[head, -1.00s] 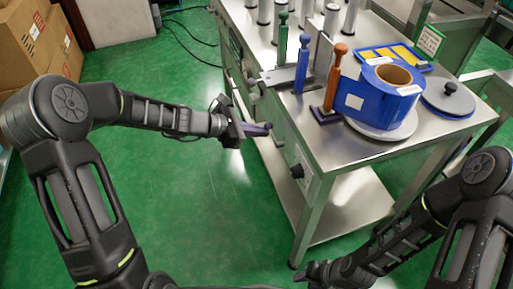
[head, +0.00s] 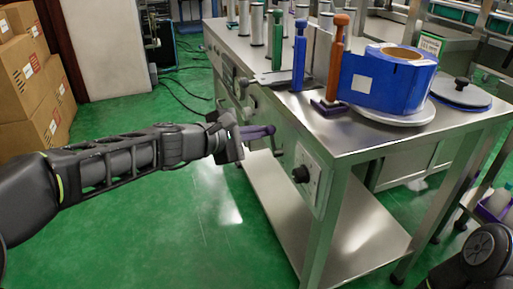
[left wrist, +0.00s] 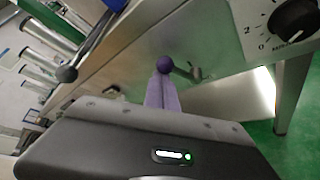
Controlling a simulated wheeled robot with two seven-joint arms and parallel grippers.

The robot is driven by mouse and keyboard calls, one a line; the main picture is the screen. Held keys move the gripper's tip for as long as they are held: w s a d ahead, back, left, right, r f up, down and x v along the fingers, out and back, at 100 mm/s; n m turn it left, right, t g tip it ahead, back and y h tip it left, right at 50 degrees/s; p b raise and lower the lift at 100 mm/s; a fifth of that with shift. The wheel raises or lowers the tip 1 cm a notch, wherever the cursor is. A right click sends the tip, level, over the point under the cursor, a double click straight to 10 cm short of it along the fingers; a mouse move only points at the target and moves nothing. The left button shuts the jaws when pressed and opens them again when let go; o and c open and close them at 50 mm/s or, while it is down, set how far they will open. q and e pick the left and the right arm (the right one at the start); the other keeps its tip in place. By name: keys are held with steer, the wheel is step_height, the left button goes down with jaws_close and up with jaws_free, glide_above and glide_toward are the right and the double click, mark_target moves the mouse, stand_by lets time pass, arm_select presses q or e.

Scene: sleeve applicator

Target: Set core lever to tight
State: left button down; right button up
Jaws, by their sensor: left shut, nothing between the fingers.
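My left gripper (head: 271,131) has its purple fingers shut and empty, at the front panel of the steel machine (head: 385,140). In the left wrist view, the fingers (left wrist: 162,90) point at a small lever with a dark purple ball knob (left wrist: 165,63) and a short metal arm (left wrist: 188,72). The knob is right at the fingertips; I cannot tell whether they touch. No label shows which one is the core lever. My right gripper is out of view.
A black dial (head: 301,174) with a numbered scale sits on the panel, right of the gripper; it also shows in the left wrist view (left wrist: 294,19). Green, blue and orange posts (head: 338,60) and a blue roll (head: 385,82) stand on top.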

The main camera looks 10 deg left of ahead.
arm_select(q)
steer(key=shift+s+d+r, duration=0.35)
steer(key=shift+s+d, duration=0.1)
steer(key=shift+s, duration=0.2)
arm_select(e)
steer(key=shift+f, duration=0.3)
arm_select(q)
steer(key=shift+s+d, duration=0.1)
steer(key=shift+d, duration=0.05)
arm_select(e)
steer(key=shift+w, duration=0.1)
